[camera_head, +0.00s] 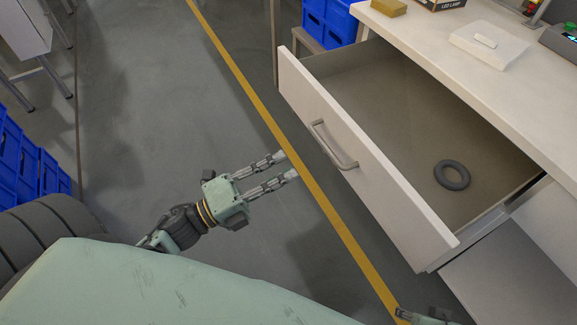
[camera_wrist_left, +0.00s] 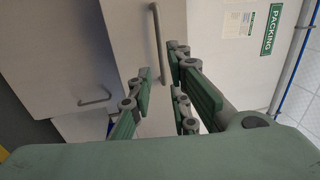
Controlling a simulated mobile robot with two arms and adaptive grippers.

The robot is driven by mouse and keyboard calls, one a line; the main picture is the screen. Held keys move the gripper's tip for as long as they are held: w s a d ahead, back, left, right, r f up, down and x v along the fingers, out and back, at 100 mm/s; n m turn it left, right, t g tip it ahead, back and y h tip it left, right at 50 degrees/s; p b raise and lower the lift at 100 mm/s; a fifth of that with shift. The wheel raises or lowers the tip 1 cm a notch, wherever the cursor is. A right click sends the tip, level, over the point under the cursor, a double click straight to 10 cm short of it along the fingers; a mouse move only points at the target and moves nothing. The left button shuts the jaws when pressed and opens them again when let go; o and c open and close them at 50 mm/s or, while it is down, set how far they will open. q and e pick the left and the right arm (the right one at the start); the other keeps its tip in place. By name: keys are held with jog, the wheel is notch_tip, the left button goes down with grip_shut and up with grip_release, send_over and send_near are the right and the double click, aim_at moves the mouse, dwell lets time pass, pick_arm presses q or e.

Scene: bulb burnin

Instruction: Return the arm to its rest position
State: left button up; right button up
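My left gripper (camera_head: 284,166) is open and empty over the floor, left of the open drawer (camera_head: 367,160) and apart from its handle (camera_head: 333,146). In the left wrist view its fingers (camera_wrist_left: 160,80) stand apart with nothing between them, in front of light panels with handles. Only a small part of my right gripper (camera_head: 420,318) shows at the bottom edge of the head view. Its fingers are mostly cut off there.
The open drawer holds a dark ring (camera_head: 452,175). The bench top (camera_head: 470,75) above it carries a white pad (camera_head: 489,45) and small boxes. Blue crates (camera_head: 328,22) stand behind, more (camera_head: 30,165) at left. The floor around my left gripper is clear.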

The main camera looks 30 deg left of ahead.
dwell(0.4)
